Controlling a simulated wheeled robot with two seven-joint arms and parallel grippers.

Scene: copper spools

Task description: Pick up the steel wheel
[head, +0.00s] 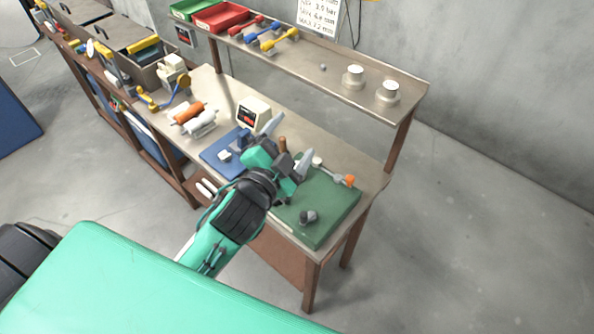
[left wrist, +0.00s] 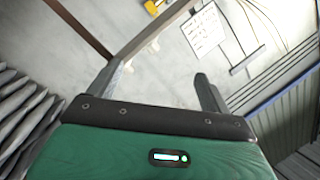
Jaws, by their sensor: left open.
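A small dark grey round part (head: 308,217), which may be the steel wheel, lies on the green mat (head: 335,213) at the near right of the bench; its exact shape is too small to tell. My left gripper (head: 287,143) is above the bench, left of and beyond this part, with its fingers spread apart. In the left wrist view my left gripper (left wrist: 178,72) is open and nothing lies between its fingers. My right gripper is not in view.
A raised shelf (head: 330,70) behind the bench carries red and green bins and two metal cylinders (head: 387,91). A blue mat (head: 218,160), a small white device (head: 253,112) and rollers (head: 190,112) are on the bench. A tool with an orange end (head: 349,181) lies on the green mat.

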